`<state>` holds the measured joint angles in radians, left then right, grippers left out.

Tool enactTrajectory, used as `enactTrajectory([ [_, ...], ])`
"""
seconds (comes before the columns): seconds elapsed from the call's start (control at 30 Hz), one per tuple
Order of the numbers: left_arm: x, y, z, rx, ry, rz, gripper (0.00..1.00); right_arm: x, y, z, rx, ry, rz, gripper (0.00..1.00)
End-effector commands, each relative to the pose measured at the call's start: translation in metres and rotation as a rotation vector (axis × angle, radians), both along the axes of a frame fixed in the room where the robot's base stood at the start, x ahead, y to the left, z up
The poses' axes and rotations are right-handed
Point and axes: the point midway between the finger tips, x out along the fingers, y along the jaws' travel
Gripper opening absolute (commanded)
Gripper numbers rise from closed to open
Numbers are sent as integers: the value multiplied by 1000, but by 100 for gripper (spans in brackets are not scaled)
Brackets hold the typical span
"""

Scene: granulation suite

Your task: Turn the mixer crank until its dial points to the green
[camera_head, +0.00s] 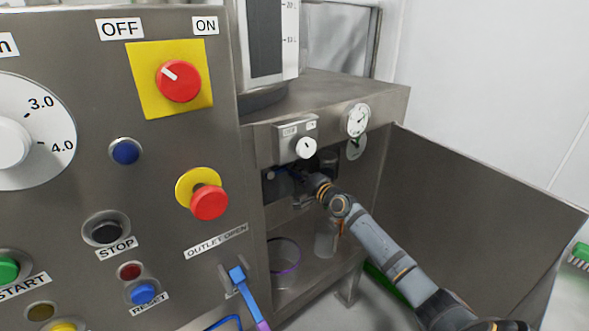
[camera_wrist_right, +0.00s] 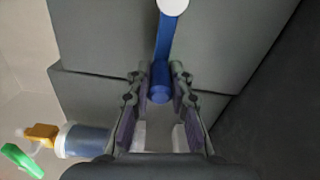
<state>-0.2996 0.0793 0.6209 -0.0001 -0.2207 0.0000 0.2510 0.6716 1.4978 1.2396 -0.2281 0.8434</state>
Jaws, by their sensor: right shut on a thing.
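A blue crank arm (camera_wrist_right: 166,38) with a rounded blue grip shows in the right wrist view. Its far end meets a white round hub (camera_wrist_right: 173,5) at the top edge. My right gripper (camera_wrist_right: 160,75) is shut on the blue grip, one finger on each side. In the head view my right gripper (camera_head: 303,183) reaches into the recess under the mixer's shelf, and the crank there is mostly hidden. A small white dial (camera_head: 357,120) is on the front above, too small to read its pointer or any green. My left gripper is not in view.
A large control panel with a red rotary switch (camera_head: 178,81) and red stop button (camera_head: 209,202) fills the left. A blue lever (camera_head: 237,274) sticks out below. A grey side wall (camera_head: 480,200) bounds my arm on the right.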

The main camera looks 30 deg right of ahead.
Motion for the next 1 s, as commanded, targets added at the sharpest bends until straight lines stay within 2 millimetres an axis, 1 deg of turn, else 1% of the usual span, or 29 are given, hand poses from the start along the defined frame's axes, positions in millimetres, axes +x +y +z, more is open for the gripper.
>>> enactTrajectory([
  [0.03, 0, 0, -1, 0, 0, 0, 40, 0, 0, -7, 43, 9, 0, 0],
  [0.1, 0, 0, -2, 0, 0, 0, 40, -1, 0, -12, 109, 16, 0, 0],
  [0.5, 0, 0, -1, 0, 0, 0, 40, -1, 9, -37, 484, 45, 1, 0],
  [0.8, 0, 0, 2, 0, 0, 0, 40, -2, 18, -49, 710, 61, 1, 0],
  [1.0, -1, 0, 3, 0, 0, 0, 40, -2, 22, -54, 806, 69, 0, 0],
])
